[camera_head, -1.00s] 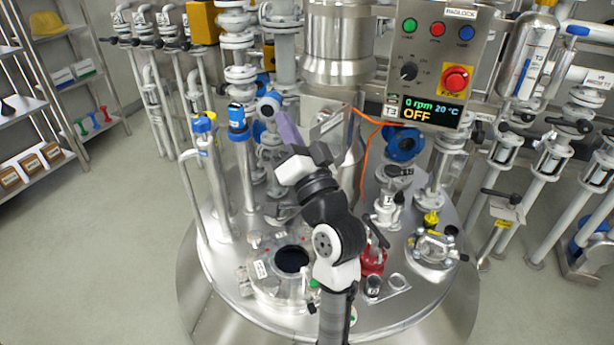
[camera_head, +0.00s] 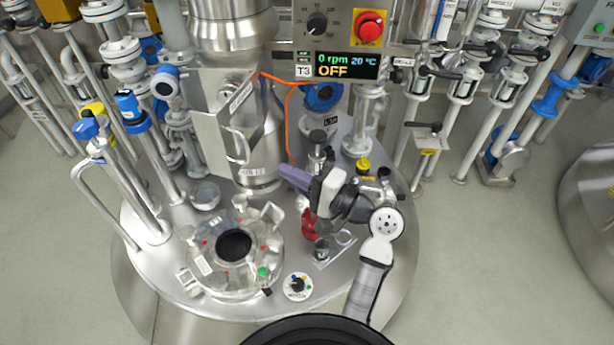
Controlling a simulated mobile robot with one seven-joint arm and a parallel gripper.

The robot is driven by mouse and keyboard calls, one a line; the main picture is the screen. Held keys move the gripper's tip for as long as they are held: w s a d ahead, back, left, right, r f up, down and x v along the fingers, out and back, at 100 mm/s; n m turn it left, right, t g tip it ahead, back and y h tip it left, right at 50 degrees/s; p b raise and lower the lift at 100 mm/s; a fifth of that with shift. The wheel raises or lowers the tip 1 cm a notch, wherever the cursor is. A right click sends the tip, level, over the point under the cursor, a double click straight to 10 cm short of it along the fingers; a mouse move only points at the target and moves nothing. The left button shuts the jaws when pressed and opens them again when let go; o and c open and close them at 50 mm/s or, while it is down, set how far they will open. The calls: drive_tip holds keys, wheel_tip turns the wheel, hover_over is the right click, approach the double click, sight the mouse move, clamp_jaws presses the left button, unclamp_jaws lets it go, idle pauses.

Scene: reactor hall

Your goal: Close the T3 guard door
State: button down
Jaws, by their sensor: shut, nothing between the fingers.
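The T3 guard door (camera_head: 211,138) is a bare metal panel at the lower part of the shiny agitator column (camera_head: 262,120). It stands out to the left of the column, swung open, with a label on its upper edge and a bar handle (camera_head: 240,147) on its right part. My gripper (camera_head: 284,171), with purple fingers, is shut and empty. It is to the right of the door and column, apart from the handle, above the vessel lid, pointing left. The T3 control panel (camera_head: 330,45) above reads 0 rpm, 20 °C, OFF.
An orange cable (camera_head: 287,120) hangs behind my gripper. A round hatch (camera_head: 233,245) lies on the lid at front left. A red valve (camera_head: 309,222) is under my wrist. Pipes with blue-capped instruments (camera_head: 130,105) crowd the left. Open floor lies on both sides.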

drive_tip(key=p+x, duration=0.1)
drive_tip(key=x, duration=0.6)
drive_tip(key=shift+a, duration=0.2)
drive_tip(key=shift+w+a+p, duration=0.1)
drive_tip(key=shift+p, duration=0.2)
